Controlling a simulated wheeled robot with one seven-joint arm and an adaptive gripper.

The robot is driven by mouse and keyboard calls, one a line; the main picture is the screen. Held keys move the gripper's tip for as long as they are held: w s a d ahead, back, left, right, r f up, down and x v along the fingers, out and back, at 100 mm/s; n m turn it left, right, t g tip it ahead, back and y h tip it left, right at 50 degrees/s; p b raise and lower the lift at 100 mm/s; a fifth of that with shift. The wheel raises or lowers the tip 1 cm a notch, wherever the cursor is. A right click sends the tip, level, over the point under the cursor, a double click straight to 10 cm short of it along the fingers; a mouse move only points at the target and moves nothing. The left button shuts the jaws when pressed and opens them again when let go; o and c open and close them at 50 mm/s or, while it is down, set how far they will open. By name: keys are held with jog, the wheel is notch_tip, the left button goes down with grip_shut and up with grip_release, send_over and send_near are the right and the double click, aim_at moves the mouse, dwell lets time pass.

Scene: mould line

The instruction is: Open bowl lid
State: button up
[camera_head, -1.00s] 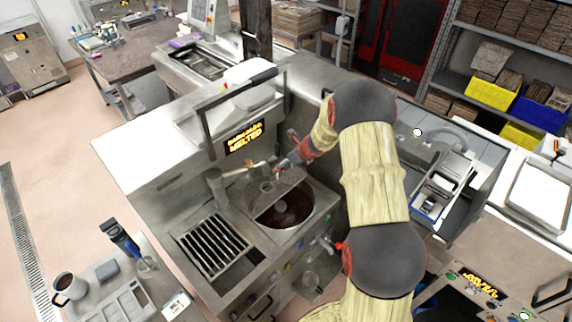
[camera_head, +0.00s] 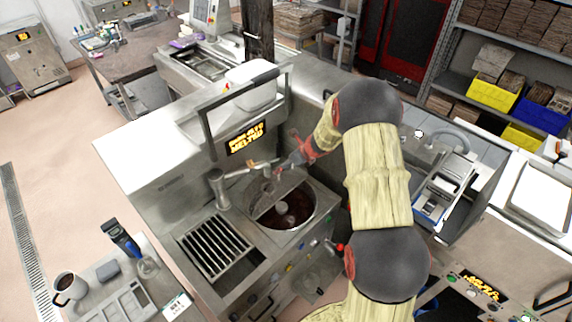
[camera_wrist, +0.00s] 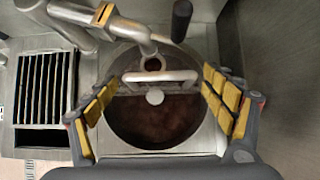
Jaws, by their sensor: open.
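The round metal bowl (camera_head: 312,206) is set into the machine top, with dark brown contents (camera_wrist: 150,118) in its near part. The metal lid (camera_head: 262,202) is at the bowl's back left and looks tilted up. In the wrist view a pale bar-like handle (camera_wrist: 160,76) crosses the lid side of the bowl, with a round pale knob below it. My gripper (camera_head: 280,172) is just above the lid side of the bowl. In the wrist view my gripper's yellow-padded fingers (camera_wrist: 158,98) are spread wide on both sides of the bowl and hold nothing.
A metal spout pipe (camera_wrist: 125,22) and a post (camera_head: 217,188) stand beside the bowl. A slotted grate (camera_head: 215,245) lies to the left. A raised bar frame (camera_head: 245,92) and the machine housing (camera_head: 165,185) stand behind. Valve handles line the machine's front.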

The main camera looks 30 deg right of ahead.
jog(key=v, duration=1.1)
jog(key=shift+w, duration=0.1)
jog(key=s+a+f+n+b, duration=0.2)
jog(key=s+a+n+b, duration=0.4)
jog(key=s+n+b, duration=0.3)
jog(key=s+a+f+n+h+b, duration=0.1)
jog(key=s+a+f+n+b, duration=0.1)
jog(key=s+a+n+b, duration=0.4)
jog(key=s+a+f+n+g+h+b, duration=0.1)
jog(key=s+a+n+b, duration=0.6)
jog(key=s+n+b, duration=0.7)
jog(key=s+f+n, duration=0.1)
jog(key=s+n, duration=0.2)
jog(key=s, duration=0.3)
jog(key=shift+s+f, duration=0.2)
jog(key=shift+f, duration=0.05)
